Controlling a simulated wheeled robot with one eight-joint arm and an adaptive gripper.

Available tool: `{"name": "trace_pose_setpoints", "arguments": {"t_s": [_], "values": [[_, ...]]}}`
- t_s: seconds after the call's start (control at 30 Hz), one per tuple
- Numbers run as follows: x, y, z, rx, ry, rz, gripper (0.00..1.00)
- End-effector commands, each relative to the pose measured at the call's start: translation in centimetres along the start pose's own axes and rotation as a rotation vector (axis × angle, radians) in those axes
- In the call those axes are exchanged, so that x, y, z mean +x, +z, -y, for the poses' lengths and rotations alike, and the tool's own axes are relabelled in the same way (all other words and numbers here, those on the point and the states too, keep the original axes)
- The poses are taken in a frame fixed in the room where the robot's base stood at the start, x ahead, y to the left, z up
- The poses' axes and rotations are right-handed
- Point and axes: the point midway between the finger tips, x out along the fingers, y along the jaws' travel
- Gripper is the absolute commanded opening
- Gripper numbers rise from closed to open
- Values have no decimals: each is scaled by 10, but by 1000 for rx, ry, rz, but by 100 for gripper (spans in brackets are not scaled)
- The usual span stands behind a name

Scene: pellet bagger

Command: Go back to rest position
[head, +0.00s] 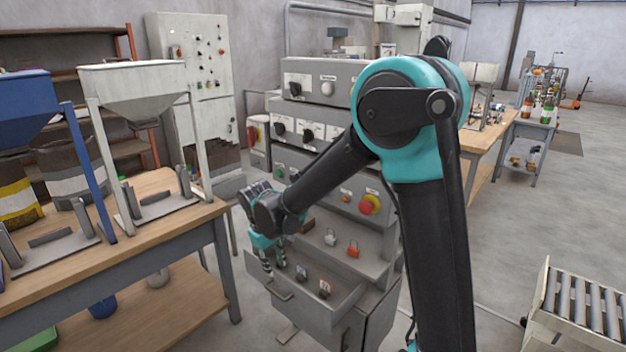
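My gripper (273,264) hangs at the end of my arm, left of centre, with its fingers pointing down. It is over the left part of an open grey drawer (330,309) at the front of the control console (325,170). The fingers are small and partly dark here, so I cannot tell whether they are open or shut. No held thing can be made out. My teal and black arm crosses the right half of the view and hides part of the console.
Two small tagged items (301,273) (325,289) are in the drawer. A silver padlock (330,238) and a red padlock (353,249) are on the ledge above. A wooden workbench (190,222) with hoppers stands left. A roller conveyor (580,305) stands right, with free floor behind it.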

Motion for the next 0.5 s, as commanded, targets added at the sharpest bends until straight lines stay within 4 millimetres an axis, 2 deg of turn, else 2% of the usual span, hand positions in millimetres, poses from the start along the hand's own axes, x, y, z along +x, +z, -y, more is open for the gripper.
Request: {"name": "trace_pose_setpoints", "arguments": {"t_s": [0.03,0.2,0.3,0.5], "values": [[-1,14,-15,36,-4,-5,31],[-4,70,-64,178,-20,-41,31],[-5,105,-87,267,-26,-64,31],[-2,179,-118,444,-31,-114,31]]}}
